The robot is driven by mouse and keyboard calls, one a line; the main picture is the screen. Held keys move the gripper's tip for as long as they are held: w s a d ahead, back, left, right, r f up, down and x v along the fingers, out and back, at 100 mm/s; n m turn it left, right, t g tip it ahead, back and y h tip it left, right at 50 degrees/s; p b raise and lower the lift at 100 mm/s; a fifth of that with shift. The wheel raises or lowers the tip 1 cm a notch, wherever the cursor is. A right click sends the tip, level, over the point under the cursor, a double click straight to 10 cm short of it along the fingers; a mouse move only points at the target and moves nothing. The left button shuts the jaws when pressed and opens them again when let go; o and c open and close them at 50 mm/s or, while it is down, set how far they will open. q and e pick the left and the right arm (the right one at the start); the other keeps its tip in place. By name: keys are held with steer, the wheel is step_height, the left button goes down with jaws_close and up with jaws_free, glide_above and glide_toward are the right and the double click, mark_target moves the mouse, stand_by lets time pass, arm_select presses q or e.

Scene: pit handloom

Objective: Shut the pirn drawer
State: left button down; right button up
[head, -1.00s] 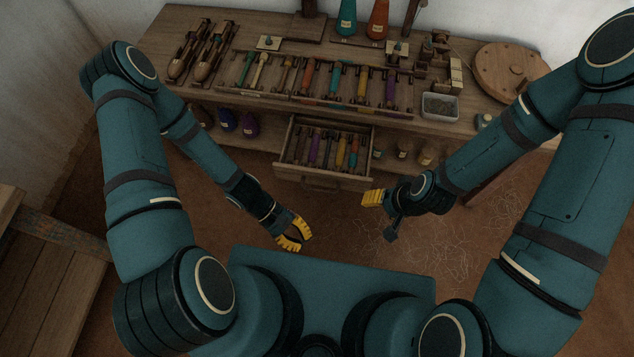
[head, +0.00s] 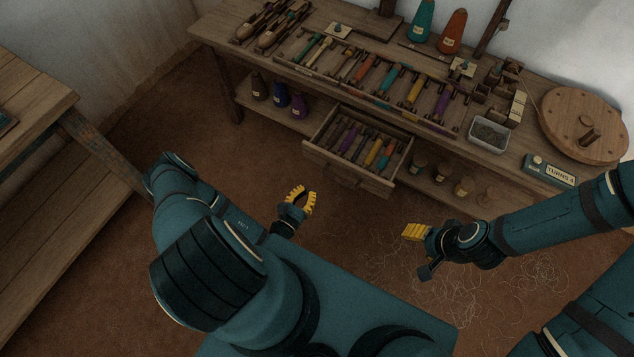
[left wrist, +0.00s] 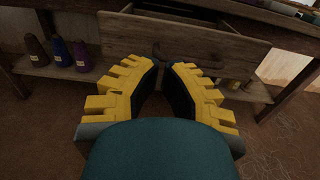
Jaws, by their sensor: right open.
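The pirn drawer (head: 345,172) is pulled out below the tabletop of the wooden bench in the head view, with several coloured pirns lying inside it. Its wooden front also fills the upper middle of the left wrist view (left wrist: 200,48), with a dark handle on it. My left gripper (head: 300,198) has yellow fingers parted, empty, in front of and below the drawer front, apart from it. In the left wrist view its two fingers (left wrist: 165,85) frame the handle area, with a gap between the tips. My right gripper (head: 414,232) is open and empty, right of the drawer and above the floor.
The bench top (head: 225,38) carries pirn racks, cones, a grey tray (head: 489,136) and a round wooden disc (head: 585,125). Loose thread lies on the floor. A wooden frame stands at left.

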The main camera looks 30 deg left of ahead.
mark_target(330, 158)
arm_select(q)
steer(key=w, duration=0.4)
steer(key=w+b, duration=0.1)
steer(key=w, duration=0.3)
steer(key=w+b, duration=0.1)
steer(key=w, duration=0.3)
steer(key=shift+w+d, duration=0.3)
steer(key=shift+w, duration=0.1)
arm_select(e)
steer(key=f, duration=0.2)
steer(key=shift+w+f, duration=0.3)
arm_select(q)
steer(key=shift+w+r, duration=0.1)
arm_select(e)
steer(key=shift+r, duration=0.1)
